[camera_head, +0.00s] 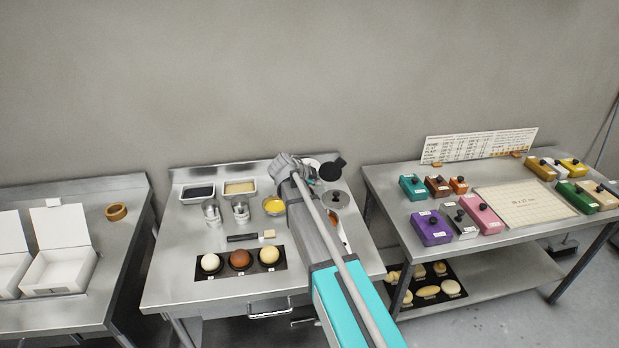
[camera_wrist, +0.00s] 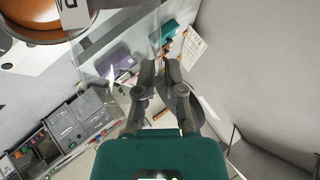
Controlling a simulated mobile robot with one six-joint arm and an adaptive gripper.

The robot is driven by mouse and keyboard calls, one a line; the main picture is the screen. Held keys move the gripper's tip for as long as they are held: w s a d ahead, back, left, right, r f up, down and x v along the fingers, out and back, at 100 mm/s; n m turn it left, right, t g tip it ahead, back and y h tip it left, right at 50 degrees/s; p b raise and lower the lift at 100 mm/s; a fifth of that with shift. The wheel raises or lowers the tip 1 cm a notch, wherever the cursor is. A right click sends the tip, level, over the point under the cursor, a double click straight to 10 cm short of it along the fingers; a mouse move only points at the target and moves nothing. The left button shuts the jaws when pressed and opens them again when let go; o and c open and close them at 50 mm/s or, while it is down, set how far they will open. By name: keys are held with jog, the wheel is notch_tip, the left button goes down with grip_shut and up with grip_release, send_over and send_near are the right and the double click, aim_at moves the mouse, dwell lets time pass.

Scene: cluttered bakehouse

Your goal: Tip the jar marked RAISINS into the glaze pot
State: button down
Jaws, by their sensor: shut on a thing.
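My gripper (camera_wrist: 160,70) reaches over the right rear of the middle steel table. Its fingers are shut on a dark grey, disc-like thing (camera_wrist: 206,112), partly hidden by them; I cannot tell exactly what it is. Two metal jars with pale labels, a left one (camera_head: 212,213) and a right one (camera_head: 241,210), stand upright left of my arm. Their labels are too small to read, so I cannot tell which says RAISINS. A round vessel with orange-brown contents (camera_wrist: 42,30) and a part-seen label is close in the wrist view. I cannot tell whether it is the glaze pot.
A bowl of yellow stuff (camera_head: 274,206) stands beside the jars. A brush (camera_head: 245,237) and a black tray (camera_head: 200,271) with round buns lie in front. The right table (camera_head: 395,190) holds coloured boxes.

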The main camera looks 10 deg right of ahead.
aim_at(324, 195)
jog(key=shift+s+d+f+m+t+y+b, duration=0.6)
jog(key=shift+s+f+m+t+y, duration=0.1)
jog(key=shift+t+y, duration=0.1)
jog(key=f+m+t+y+b, duration=0.1)
jog(key=b, duration=0.1)
jog(key=s+d+f+m+t+y+b, duration=0.1)
jog(key=f+b, duration=0.1)
jog(key=shift+s+d+f+t+b, duration=0.15)
jog(key=shift+d+t+b, duration=0.05)
jog(key=shift+t+b, duration=0.2)
jog(key=shift+s+d+f+m+t+y+b, duration=0.25)
jog(key=shift+f+m+t+y+b, duration=0.2)
jog(key=shift+b, duration=0.45)
dwell(0.4)
dwell(0.7)
jog(key=shift+a, duration=0.1)
